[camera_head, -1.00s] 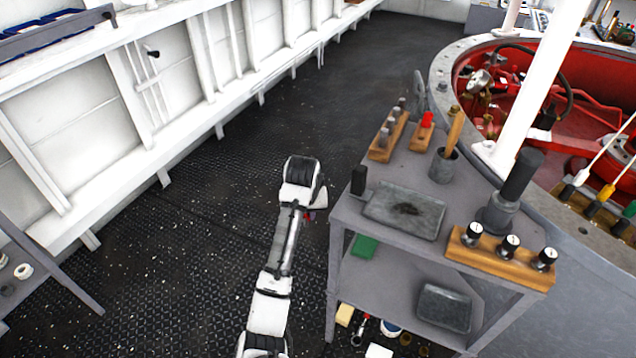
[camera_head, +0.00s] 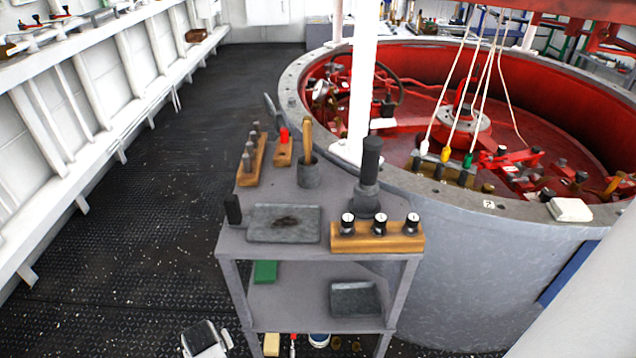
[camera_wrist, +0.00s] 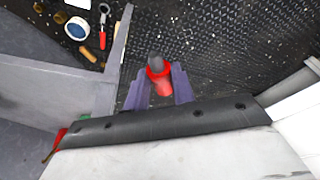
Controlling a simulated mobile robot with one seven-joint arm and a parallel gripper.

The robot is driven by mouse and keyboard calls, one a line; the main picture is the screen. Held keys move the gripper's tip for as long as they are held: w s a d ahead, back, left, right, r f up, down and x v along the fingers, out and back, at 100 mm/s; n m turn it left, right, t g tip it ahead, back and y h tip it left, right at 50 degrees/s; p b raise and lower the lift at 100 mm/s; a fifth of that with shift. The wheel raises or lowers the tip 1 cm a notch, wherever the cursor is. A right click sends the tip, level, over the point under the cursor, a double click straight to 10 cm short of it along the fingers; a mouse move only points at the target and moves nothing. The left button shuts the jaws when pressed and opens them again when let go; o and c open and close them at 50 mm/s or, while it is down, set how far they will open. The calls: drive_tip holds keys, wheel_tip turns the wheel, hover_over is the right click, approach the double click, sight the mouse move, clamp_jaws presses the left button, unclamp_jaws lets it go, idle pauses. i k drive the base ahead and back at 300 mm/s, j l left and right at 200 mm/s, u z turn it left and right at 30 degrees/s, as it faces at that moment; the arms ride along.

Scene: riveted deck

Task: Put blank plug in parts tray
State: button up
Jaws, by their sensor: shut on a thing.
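My gripper (camera_wrist: 160,88) shows in the wrist view, its two purple-grey fingers shut on a red plug-like piece with a dark grey end (camera_wrist: 163,87), which I take for the blank plug. It is held over the dark deck, beside the grey stand. In the head view the plug and fingers are hidden; only part of my arm shows at the bottom. A shallow grey tray (camera_head: 262,235) with a dark mark in it lies on the stand's top. Another grey tray (camera_head: 355,301) lies on the lower shelf. I cannot tell which is the parts tray.
The stand (camera_head: 232,247) also holds a wooden rack with three black-and-white knobs (camera_head: 350,244), a dark cylindrical tool (camera_head: 370,165), a cup with a wooden handle (camera_head: 308,174) and a block with a red piece (camera_head: 283,150). A round red-lined pit (camera_head: 570,120) lies behind. Open deck is left.

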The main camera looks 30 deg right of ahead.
sight(354, 302)
drive_tip(key=k+l+z, duration=0.1)
drive_tip(key=k+z, duration=0.15)
drive_tip(key=k, duration=0.3)
drive_tip(key=z, duration=1.1)
drive_tip(key=k+j+z, duration=0.1)
drive_tip(key=j+z, duration=0.3)
drive_tip(key=j, duration=0.7)
drive_tip(key=i+j, duration=0.6)
